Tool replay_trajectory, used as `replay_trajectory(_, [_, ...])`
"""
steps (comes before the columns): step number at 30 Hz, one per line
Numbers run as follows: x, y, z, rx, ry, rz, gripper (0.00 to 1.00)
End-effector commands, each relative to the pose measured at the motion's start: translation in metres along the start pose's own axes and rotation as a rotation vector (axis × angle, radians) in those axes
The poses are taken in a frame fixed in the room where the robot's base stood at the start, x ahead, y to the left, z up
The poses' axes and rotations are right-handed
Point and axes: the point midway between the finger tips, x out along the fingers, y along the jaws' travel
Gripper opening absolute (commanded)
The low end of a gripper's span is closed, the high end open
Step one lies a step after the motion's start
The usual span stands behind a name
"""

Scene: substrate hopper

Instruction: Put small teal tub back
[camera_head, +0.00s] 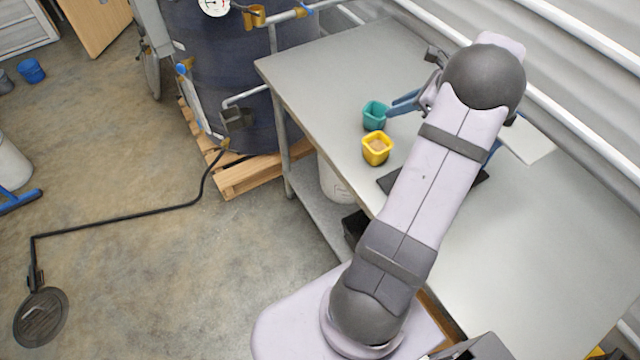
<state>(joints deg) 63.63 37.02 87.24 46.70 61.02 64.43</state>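The small teal tub (374,117) stands upright near the left edge of the grey metal table (330,75). Its inside looks dark, and I cannot tell what it holds. My gripper (396,106) reaches in from the right, with its blue fingers at the tub's right side. I cannot tell whether the fingers touch or grip the tub, or how far apart they are. A yellow tub (376,154) with light brown material inside stands just in front of the teal tub, close to the table edge.
A dark mat (390,183) lies partly hidden under my arm. A white board (527,140) lies at the right, near wall pipes. The table's far left end is clear. A dark tank (225,60) on a wooden pallet (245,180) stands left of the table.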

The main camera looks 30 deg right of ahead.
Motion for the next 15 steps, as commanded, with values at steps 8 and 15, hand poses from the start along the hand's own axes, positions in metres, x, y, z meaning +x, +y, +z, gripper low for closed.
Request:
replay_trajectory(8, [0.044, 0.109, 0.055, -0.525, 0.13, 0.212, 0.21])
replay_trajectory(15, [0.057, 0.267, 0.069, -1.397, 0.22, 0.535, 0.21])
